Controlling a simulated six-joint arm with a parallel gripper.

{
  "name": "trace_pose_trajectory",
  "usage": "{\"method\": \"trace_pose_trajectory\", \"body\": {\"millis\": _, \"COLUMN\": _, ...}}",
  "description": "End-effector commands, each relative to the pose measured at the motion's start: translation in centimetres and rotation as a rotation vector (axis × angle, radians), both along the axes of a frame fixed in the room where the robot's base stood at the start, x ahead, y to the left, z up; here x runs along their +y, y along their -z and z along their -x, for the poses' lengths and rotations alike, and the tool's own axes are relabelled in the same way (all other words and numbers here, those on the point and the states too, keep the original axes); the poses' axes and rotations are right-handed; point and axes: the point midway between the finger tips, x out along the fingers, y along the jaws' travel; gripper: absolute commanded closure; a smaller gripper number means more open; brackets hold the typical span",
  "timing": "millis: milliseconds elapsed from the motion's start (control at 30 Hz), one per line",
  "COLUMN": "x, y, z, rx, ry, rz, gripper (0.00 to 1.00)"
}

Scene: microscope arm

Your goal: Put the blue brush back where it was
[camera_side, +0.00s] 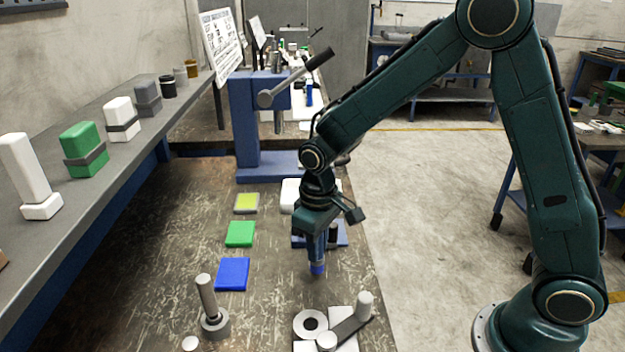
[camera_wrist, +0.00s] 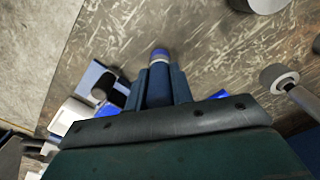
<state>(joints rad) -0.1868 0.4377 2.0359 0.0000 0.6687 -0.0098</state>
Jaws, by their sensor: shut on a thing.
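The blue brush (camera_side: 317,269) is in my gripper (camera_side: 316,250), pointing down, with its blue end showing below the fingers. In the wrist view its blue end (camera_wrist: 160,54) and a pale band show between the fingers of my gripper (camera_wrist: 162,80). The rest of it is hidden by the fingers. The brush hangs over the dark worn bench, to the right of a blue square pad (camera_side: 232,274). It appears to be above the bench surface, but the exact gap cannot be told.
Behind the gripper is a blue stand (camera_side: 341,236), partly hidden. Green (camera_side: 240,234) and yellow (camera_side: 247,203) pads lie left of it. A white ring and lever part (camera_side: 350,328) and an upright grey pin (camera_side: 208,300) stand in front. A blue press (camera_side: 256,130) stands behind.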

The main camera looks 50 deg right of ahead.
Motion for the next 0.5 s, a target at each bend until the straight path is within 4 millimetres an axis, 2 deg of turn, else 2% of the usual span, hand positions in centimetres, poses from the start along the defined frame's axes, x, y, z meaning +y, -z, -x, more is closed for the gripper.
{"method": "trace_pose_trajectory", "body": {"millis": 167, "x": 0.0, "y": 1.6, "z": 0.0, "rx": 0.000, "ry": 0.000, "rz": 0.000, "gripper": 1.00}}
{"method": "trace_pose_trajectory", "body": {"millis": 500, "x": 0.0, "y": 1.7, "z": 0.0, "rx": -0.001, "ry": 0.000, "rz": 0.000, "gripper": 1.00}}
